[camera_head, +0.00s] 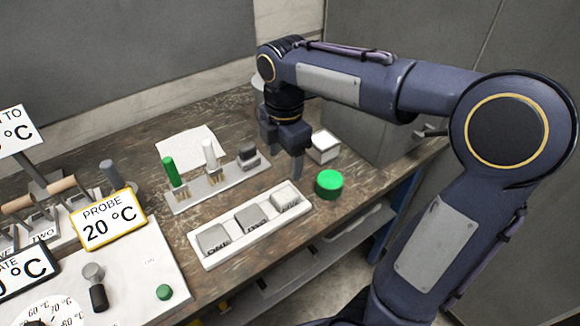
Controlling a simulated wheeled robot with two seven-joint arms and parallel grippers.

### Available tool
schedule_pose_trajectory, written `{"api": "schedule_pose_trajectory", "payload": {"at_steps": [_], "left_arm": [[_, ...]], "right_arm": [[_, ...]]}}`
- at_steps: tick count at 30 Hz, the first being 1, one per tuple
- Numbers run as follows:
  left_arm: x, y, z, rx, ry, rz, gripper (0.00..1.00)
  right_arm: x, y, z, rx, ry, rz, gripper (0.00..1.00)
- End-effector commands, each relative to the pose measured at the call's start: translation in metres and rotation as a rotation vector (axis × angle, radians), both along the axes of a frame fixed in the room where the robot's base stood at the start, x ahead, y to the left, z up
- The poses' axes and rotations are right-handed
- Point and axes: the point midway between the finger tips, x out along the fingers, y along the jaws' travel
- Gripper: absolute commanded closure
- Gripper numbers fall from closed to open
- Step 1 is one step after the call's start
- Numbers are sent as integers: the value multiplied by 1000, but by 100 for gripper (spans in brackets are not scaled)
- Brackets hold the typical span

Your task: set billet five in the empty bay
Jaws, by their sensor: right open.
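A long white tray (203,262) lies near the table's front edge. A grey block (214,237) sits at its left end and another grey block (251,217) in its middle, both with dark lettering on the front that is too small to read surely. A paler lettered piece (289,198) is at the right end; I cannot tell whether it is a block or a bay. I cannot tell which piece is billet five. My right gripper (284,160) is open, pointing down behind the tray's right end, with nothing visible between its fingers. My left gripper is not in view.
A white-topped box (323,146) stands right of the gripper. A green round button (329,182) is near the front edge. A rack (215,188) with green, white and grey upright pieces stands behind the tray.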

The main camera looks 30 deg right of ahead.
Motion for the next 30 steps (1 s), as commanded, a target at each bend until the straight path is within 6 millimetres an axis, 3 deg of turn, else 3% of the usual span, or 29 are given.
{"api": "schedule_pose_trajectory", "payload": {"at_steps": [2,6,12,15,21,30], "left_arm": [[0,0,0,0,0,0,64],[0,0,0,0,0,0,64],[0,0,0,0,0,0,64],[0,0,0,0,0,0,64],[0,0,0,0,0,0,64],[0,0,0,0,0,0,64]], "right_arm": [[-16,-3,3,37,-27,-115,33],[-66,1,-1,185,-93,-536,33],[-133,22,-23,464,-112,-1232,33],[-152,32,-35,575,-92,-1482,33],[-166,41,-47,674,-57,-1698,33],[-166,41,-48,675,-54,-1703,33]]}}
